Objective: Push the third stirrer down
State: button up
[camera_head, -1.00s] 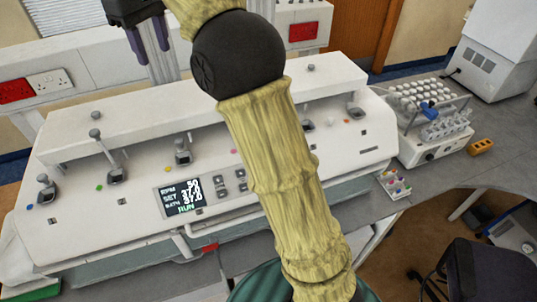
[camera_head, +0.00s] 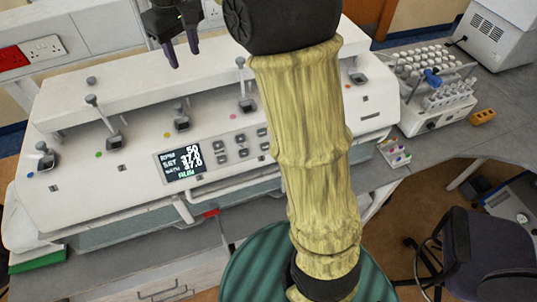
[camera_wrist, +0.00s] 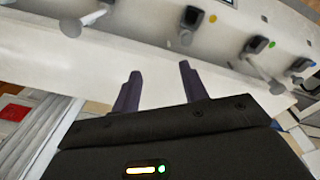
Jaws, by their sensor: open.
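The white stirrer unit (camera_head: 70,210) carries a row of grey levers on its sloping front. Counting from the left, the third stirrer (camera_head: 182,122) is a short-looking lever beside a yellow dot, above the display. The second lever (camera_head: 108,125) leans back to the left and the fourth (camera_head: 246,100) stands up. My gripper (camera_head: 181,50) is open and empty, above the unit's back ledge, apart from the levers. In the wrist view, its fingers (camera_wrist: 160,88) point over the white ledge.
My arm crosses the unit's right part and hides some of the panel. The display (camera_head: 180,162) and buttons (camera_head: 220,155) lie below the levers. A chair (camera_head: 470,250) is at lower right.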

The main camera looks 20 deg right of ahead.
jog(key=s+d+f, duration=0.1)
jog(key=f, duration=0.2)
jog(key=s+d+f+m, duration=0.1)
jog(key=s+d+f, duration=0.1)
jog(key=f, duration=0.1)
jog(key=s+d+f+m, duration=0.1)
jog(key=s+f, duration=0.1)
jog(key=f, duration=0.1)
jog(key=shift+d+t, duration=0.3)
jog(key=shift+d, duration=0.05)
jog(key=s+d+f+m+b, duration=0.1)
jog(key=s+d+f+b, duration=0.1)
jog(key=f, duration=0.4)
jog(key=s+d+f+m+b, duration=0.1)
jog(key=s+f+b, duration=0.3)
jog(key=s+f, duration=0.3)
jog(key=s+d+f+m+b, duration=0.1)
jog(key=s+d+f+b, duration=0.1)
jog(key=s+f, duration=0.3)
jog(key=shift+d+f+m+t+b, duration=0.15)
jog(key=shift+d+f+t+b, duration=0.05)
jog(key=shift+f+b, duration=0.25)
jog(key=shift+d+f+m+t+b, duration=0.2)
jog(key=shift+f+b, duration=0.15)
jog(key=shift+f, duration=0.35)
jog(key=shift+w+a+r, duration=0.1)
jog(key=shift+r, duration=0.1)
jog(key=shift+d, duration=0.25)
jog(key=shift+s+d, duration=0.4)
jog(key=shift+s, duration=0.35)
